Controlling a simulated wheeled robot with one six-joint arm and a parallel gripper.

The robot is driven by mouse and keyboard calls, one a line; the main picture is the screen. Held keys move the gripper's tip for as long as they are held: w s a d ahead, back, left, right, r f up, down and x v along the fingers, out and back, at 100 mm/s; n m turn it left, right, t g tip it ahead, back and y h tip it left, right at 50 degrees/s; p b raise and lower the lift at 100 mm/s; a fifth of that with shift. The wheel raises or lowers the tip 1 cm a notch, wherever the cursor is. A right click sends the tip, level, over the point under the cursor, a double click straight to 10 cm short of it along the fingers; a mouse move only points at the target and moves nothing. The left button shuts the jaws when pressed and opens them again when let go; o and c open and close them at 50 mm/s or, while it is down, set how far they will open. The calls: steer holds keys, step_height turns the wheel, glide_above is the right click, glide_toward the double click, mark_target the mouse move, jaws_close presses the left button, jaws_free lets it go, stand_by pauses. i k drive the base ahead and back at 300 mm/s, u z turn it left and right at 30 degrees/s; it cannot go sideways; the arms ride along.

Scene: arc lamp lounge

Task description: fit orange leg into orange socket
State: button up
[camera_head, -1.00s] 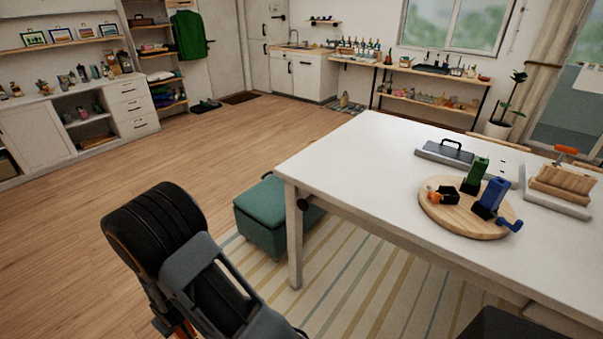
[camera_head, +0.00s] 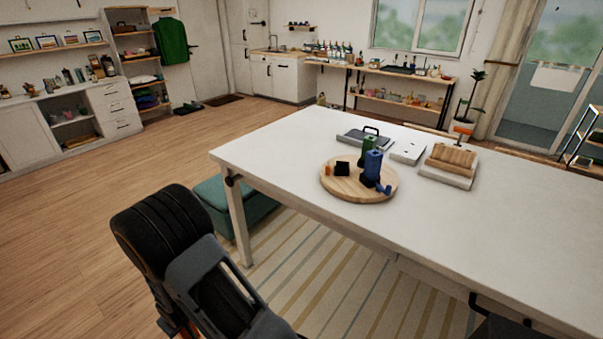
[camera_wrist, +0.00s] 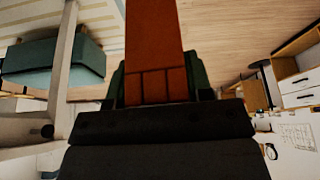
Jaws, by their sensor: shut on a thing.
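My gripper (camera_wrist: 160,88) is shut on the orange leg (camera_wrist: 155,45), a flat orange bar that runs up out of the wrist view. The leg's far end is cut off there. In the head view my arm fills the lower left, and its jaws cannot be made out. On the white table, a round wooden board (camera_head: 340,187) carries a small black block (camera_head: 342,168) with an orange part (camera_head: 327,171) at its left, apparently the orange socket. Its opening is too small to see. The held leg is well away from the board.
A green block (camera_head: 368,146) and a blue block (camera_head: 373,163) stand on the board. Behind are a grey tray (camera_head: 350,138) and a wooden rack (camera_head: 450,158). The white table's (camera_head: 270,150) left part is clear. A teal ottoman (camera_head: 220,205) sits by its near-left leg.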

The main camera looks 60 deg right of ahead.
mark_target(345, 180)
steer(key=z, duration=1.45)
